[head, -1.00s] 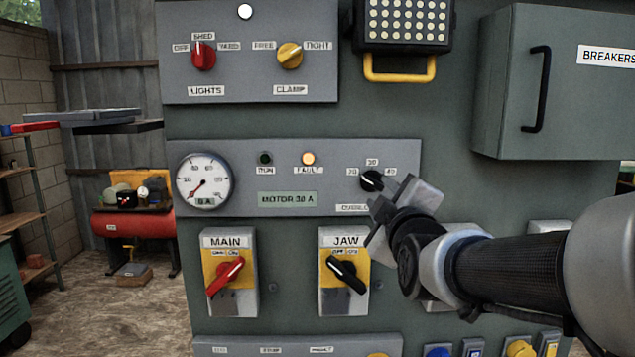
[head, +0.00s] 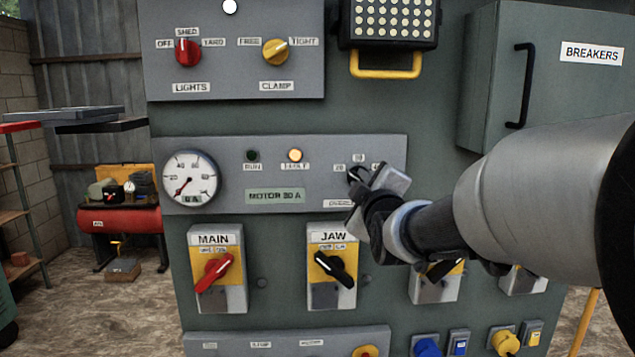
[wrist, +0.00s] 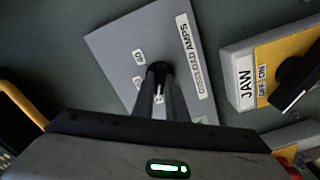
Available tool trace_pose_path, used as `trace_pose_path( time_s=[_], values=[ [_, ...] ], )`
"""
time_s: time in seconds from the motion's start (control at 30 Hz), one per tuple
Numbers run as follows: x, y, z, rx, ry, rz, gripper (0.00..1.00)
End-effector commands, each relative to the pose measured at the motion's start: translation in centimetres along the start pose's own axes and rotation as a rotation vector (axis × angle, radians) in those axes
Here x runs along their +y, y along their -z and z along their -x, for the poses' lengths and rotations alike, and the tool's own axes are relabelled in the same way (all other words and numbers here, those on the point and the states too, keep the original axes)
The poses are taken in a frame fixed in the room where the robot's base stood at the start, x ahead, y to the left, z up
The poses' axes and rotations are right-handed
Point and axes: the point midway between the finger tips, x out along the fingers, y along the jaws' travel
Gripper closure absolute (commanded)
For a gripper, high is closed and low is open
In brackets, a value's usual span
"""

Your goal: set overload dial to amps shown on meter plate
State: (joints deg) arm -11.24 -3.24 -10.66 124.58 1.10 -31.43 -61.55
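The plate under the meter row reads MOTOR 30 A (head: 275,196). The black overload dial (head: 357,174) is at the right of that panel, with small number labels around it. In the wrist view the dial (wrist: 158,69) is dark at my fingertips, beside the OVERLOAD AMPS label. My gripper (head: 366,186) is right at the dial and partly covers it and its labels. In the wrist view my two fingers lie either side of the dial, with a narrow gap. I cannot tell whether they grip it, and the dial's pointer is not clear.
A round gauge (head: 189,178) has its needle low on the left. The FAULT lamp (head: 295,155) is lit amber; the RUN lamp (head: 252,156) is dark. Below are the MAIN switch (head: 217,268) and JAW switch (head: 332,268). The breakers box (head: 535,75) juts out at upper right.

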Motion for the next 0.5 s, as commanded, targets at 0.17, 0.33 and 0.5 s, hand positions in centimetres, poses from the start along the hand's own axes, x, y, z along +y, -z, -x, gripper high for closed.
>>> trace_pose_path(
  time_s=[0.17, 0.33, 0.5],
  values=[
    [-0.05, -0.04, 0.02, 0.000, 0.000, -0.005, 1.00],
    [-0.22, -0.20, 0.02, -0.001, -0.001, -0.043, 1.00],
    [-0.38, -0.29, 0.04, 0.001, -0.003, -0.133, 1.00]
  ],
)
